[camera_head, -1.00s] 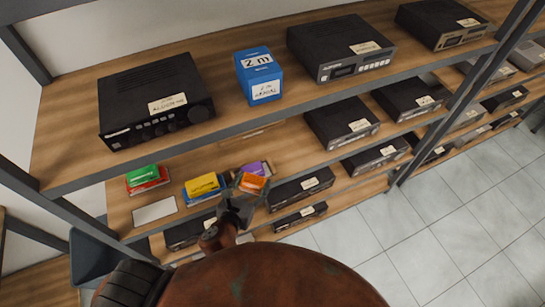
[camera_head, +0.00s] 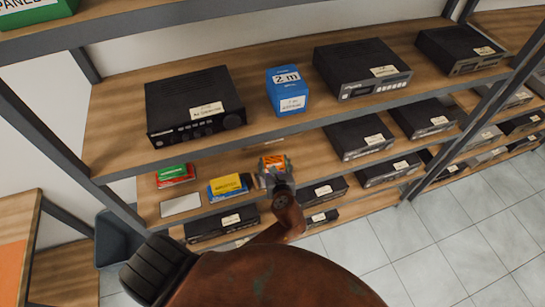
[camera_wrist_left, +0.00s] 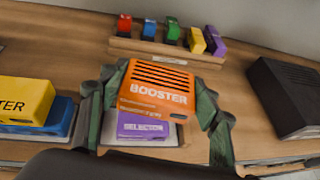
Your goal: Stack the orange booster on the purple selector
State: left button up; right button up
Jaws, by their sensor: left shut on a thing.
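The orange booster (camera_head: 272,160) is a flat box with dark vent slots. In the wrist view the booster (camera_wrist_left: 158,90) sits between the two fingers of my left gripper (camera_wrist_left: 160,108), which is shut on it. The purple selector (camera_wrist_left: 143,127) shows below the booster's front edge, on a pale pad, with its label partly in view. The booster covers most of the selector. I cannot tell whether the two touch. In the head view the booster and my left gripper (camera_head: 273,172) hide the selector. My right gripper is in neither view.
Left of the selector, a yellow box (camera_head: 226,184) lies on a blue one. Farther left are a green and red pair (camera_head: 174,173) and an empty pale pad (camera_head: 181,205). A small rack (camera_wrist_left: 155,53) with coloured pieces stands behind. The upper shelf (camera_head: 255,123) overhangs this area.

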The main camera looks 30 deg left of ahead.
pick_arm(q)
jog(key=shift+a+n+g+y+p, duration=0.2)
jog(key=shift+n+g+y+p, duration=0.1)
jog(key=shift+n+g+y, duration=0.15)
jog(key=shift+a+f+n+y, duration=0.1)
jog(key=shift+f+n+y, duration=0.05)
jog(key=shift+n+y, duration=0.15)
jog(key=shift+w+f+n+g, duration=0.1)
jog(key=shift+f+n+g, duration=0.15)
jog(key=shift+f+g, duration=0.15)
jog(key=shift+f, duration=0.15)
jog(key=shift+f+b, duration=0.45)
jog(key=shift+b, duration=0.4)
jog(key=shift+f+b, duration=0.7)
jog(key=shift+b, duration=0.45)
jog(key=shift+f+b, duration=0.25)
jog(key=shift+b, duration=0.25)
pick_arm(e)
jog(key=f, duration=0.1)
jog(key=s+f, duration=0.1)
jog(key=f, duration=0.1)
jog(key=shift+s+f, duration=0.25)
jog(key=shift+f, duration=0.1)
pick_arm(q)
jog(key=shift+r, duration=0.1)
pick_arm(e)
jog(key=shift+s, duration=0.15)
